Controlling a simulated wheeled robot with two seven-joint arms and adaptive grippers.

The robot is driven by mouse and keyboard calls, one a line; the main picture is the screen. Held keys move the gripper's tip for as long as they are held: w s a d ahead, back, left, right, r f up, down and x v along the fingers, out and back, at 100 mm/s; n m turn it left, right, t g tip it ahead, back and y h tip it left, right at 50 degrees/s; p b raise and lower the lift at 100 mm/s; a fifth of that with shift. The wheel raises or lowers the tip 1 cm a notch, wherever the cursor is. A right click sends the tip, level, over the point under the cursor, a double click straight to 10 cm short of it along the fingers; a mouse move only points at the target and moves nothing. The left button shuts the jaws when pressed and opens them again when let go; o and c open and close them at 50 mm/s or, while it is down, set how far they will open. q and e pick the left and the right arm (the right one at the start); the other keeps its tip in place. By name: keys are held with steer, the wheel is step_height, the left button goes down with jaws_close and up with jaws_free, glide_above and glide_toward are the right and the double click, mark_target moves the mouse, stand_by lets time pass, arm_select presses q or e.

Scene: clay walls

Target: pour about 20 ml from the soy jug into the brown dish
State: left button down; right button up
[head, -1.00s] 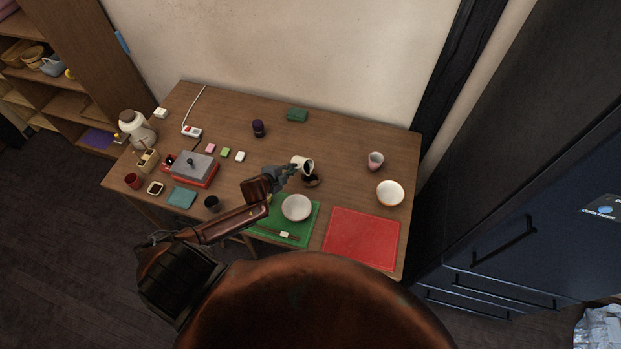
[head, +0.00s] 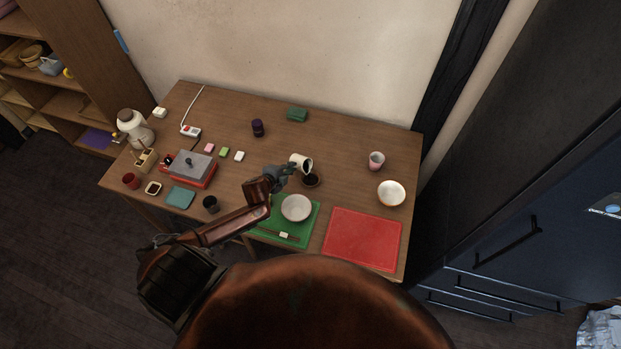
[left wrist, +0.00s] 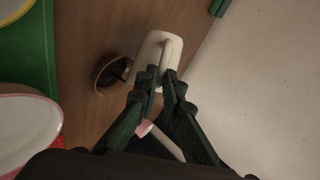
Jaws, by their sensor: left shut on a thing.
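The soy jug (head: 298,159) is a cream-white jug with a dark opening, and it leans to the right beside the brown dish. My left gripper (head: 287,169) is shut on the jug. In the left wrist view the fingers (left wrist: 160,83) close at the handle side of the jug (left wrist: 152,47). The brown dish (head: 311,181) is small and round with a dark inside, on the table just below and right of the jug. It also shows in the left wrist view (left wrist: 101,78). I cannot make out a stream or the liquid level. My right gripper is out of view.
A white bowl (head: 296,208) stands on the green mat (head: 268,231) close to the dish. A red mat (head: 362,239), an orange-rimmed bowl (head: 391,193) and a pink cup (head: 376,160) are to the right. The table behind the jug is mostly clear.

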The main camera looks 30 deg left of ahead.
arm_select(q)
steer(key=a+r+n+h, duration=0.1)
steer(key=a+r+n+h+p, duration=0.1)
steer(key=h, duration=0.1)
steer(key=w+a+r+n+h+p, duration=0.1)
steer(key=a, duration=0.1)
steer(key=shift+a+r+n+h, duration=0.1)
steer(key=shift+r+n+h, duration=0.1)
steer(key=shift+n+h, duration=0.15)
stand_by(0.3)
stand_by(0.4)
stand_by(1.5)
steer(key=a+f+n+h+b, duration=0.1)
steer(key=f+b, duration=0.1)
steer(key=b, duration=0.3)
steer(key=a+f+n+h+b, duration=0.1)
steer(key=f+b, duration=0.1)
steer(key=b, duration=0.4)
steer(key=a+f+n+h+b, duration=0.1)
steer(key=f+h+b, duration=0.1)
steer(key=b, duration=0.3)
steer(key=shift+s+a+f+g, duration=0.15)
steer(key=shift+a+g, duration=0.1)
steer(key=shift+g, duration=0.15)
steer(key=shift+a+f+b, duration=0.1)
steer(key=shift+f+b, duration=0.1)
steer(key=shift+b, duration=0.65)
